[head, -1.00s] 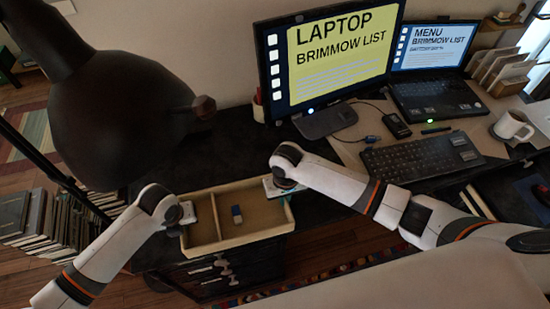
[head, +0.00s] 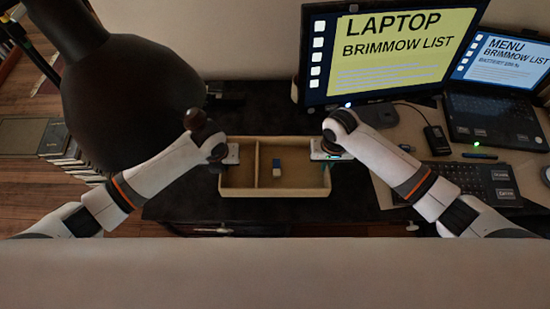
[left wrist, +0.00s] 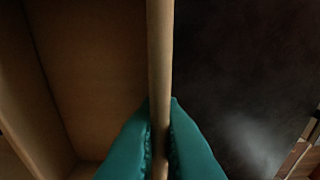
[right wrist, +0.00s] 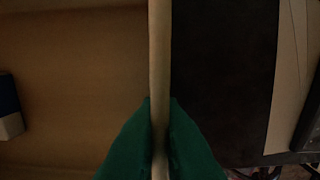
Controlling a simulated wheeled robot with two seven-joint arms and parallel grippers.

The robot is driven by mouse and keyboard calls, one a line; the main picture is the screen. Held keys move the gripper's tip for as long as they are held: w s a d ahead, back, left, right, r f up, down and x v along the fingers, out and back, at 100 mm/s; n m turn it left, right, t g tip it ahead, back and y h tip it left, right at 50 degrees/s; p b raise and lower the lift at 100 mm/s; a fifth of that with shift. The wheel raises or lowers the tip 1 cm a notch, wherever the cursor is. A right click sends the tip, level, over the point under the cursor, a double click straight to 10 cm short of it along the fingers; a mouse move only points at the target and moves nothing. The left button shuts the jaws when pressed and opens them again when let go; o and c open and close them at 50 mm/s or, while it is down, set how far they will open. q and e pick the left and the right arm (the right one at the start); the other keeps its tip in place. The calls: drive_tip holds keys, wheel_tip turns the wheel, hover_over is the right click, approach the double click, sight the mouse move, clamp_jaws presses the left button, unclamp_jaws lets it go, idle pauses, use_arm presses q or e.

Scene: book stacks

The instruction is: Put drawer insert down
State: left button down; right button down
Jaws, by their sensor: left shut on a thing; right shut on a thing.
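The drawer insert (head: 299,195) is a shallow wooden tray with one divider, held level over the dark desk top in the head view. A small blue and white block (head: 277,173) lies in its larger right compartment. My left gripper (head: 222,155) is shut on the insert's left wall; the left wrist view shows its teal fingers (left wrist: 160,125) on both sides of the rim. My right gripper (head: 328,152) is shut on the right wall, fingers (right wrist: 160,125) astride the rim. Whether the insert touches the desk cannot be told.
A large dark rounded lamp-like object (head: 130,100) hangs close to my left arm. A monitor (head: 390,50), laptop (head: 495,115) and keyboard (head: 475,180) stand to the right. The black desk top (head: 265,115) is bare behind the insert.

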use_arm(q)
drive_tip(key=shift+f, duration=0.1)
use_arm(e)
drive_tip(key=shift+f, duration=0.15)
